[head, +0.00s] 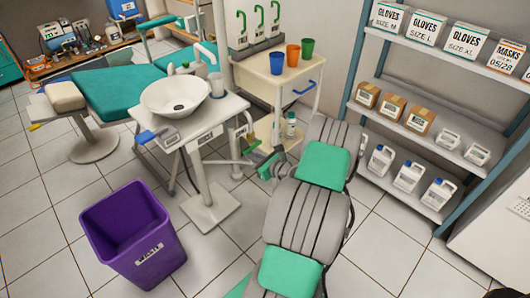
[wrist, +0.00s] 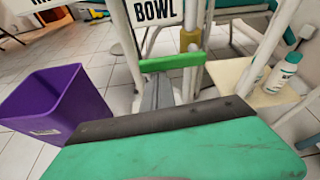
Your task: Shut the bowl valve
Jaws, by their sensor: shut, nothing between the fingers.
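A green lever handle (wrist: 172,62) lies nearly level across the middle of the wrist view, just under the sign reading BOWL (wrist: 155,12). My gripper (wrist: 158,80) is shut and empty, with its grey fingers pointing at the lever from the near side. The fingertips overlap or come close to the lever's lower edge; I cannot tell if they touch. In the head view the white bowl (head: 174,95) stands on its pedestal table, with a sign (head: 205,138) on the front edge. A green lever (head: 251,146) shows at the table's right, close to my arm's end.
A purple bin (head: 133,236) stands on the floor at the left front. A white cart (head: 286,75) with coloured cups is behind my arm, with a bottle (head: 291,126) on its lower shelf. A blue lever (head: 146,136) sticks out at the table's left. Stocked shelves are at the right.

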